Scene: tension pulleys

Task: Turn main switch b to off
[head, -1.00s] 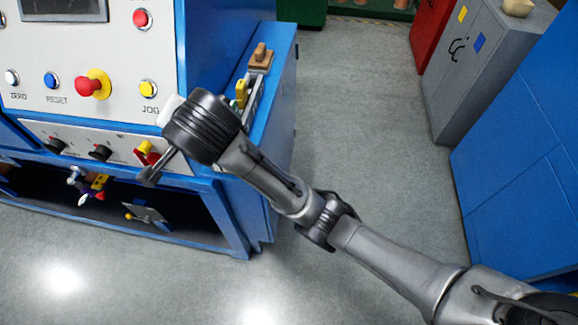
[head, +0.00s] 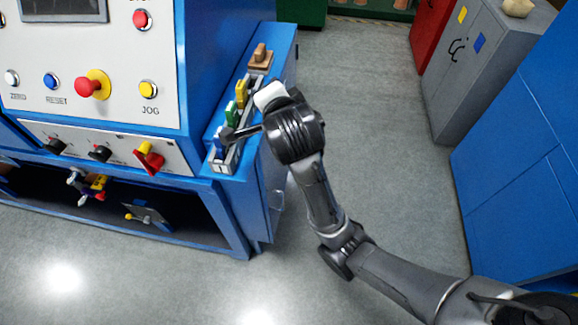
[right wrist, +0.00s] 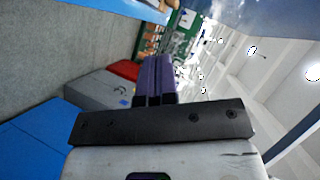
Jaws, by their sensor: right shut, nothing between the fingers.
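The switch does not show in the right wrist view. My left gripper is not in view.
Two black knobs (head: 100,153) sit left of the switch. A red mushroom button (head: 90,87) and a yellow JOG button (head: 148,90) are above. Green (head: 232,111) and yellow (head: 242,93) blocks stand in a rack beside my gripper. The floor to the right is open.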

